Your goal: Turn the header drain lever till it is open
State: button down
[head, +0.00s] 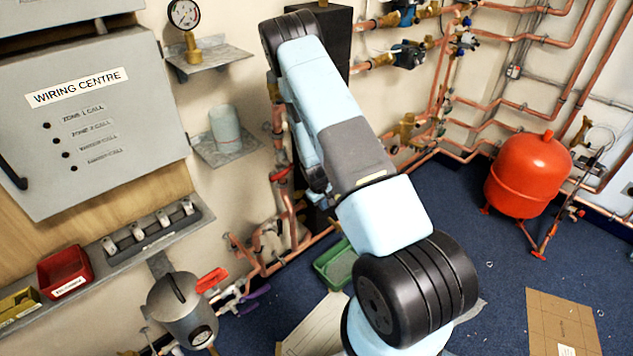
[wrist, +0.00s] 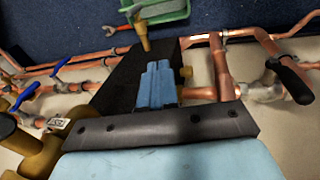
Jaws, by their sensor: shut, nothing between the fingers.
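My gripper (wrist: 158,82) shows in the wrist view as two pale blue fingers pressed together, with nothing between them. It is in front of a long black body (wrist: 125,82), which may be the header. Beyond the fingertips, a brass drain fitting (wrist: 142,32) reaches over a green tray (wrist: 160,10). A black-handled lever (wrist: 290,82) sits on a valve to the right, apart from the fingers. No label shows which handle is the header drain lever. In the head view my arm hides much of this area.
Copper pipes (wrist: 245,34) run close around the fingers. Blue-handled valves (wrist: 25,96) are at left in the wrist view. In the head view, the green tray (head: 322,266) is on the floor, a red vessel (head: 527,177) stands right, and a grey pot (head: 183,308) is lower left.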

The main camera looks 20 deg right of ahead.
notch_tip(320, 180, up, 11)
jog(key=w+a, duration=0.1)
jog(key=shift+w+a+m+t, duration=0.3)
jog(key=shift+a+m, duration=0.05)
jog(key=shift+m, duration=0.05)
jog(key=s+a+r+m+t+y, duration=0.1)
jog(key=s+a+r, duration=0.15)
jog(key=r, duration=0.85)
jog(key=s+a+r, duration=0.1)
jog(key=s+r, duration=0.3)
jog(key=r, duration=0.7)
jog(key=s+a+r+m+t+y, duration=0.1)
jog(key=s+r, duration=0.2)
jog(key=r, duration=0.8)
jog(key=s+a+r, duration=0.1)
jog(key=s+r, duration=0.4)
jog(key=s, duration=0.3)
jog(key=s+a+r+t, duration=0.1)
jog(key=s+a+r, duration=0.1)
jog(key=s+r, duration=0.3)
jog(key=s+a+r, duration=0.1)
jog(key=s+r, duration=0.4)
jog(key=s, duration=0.8)
jog(key=shift+a+t, duration=0.25)
jog(key=shift+t, duration=0.15)
jog(key=shift+d, duration=0.1)
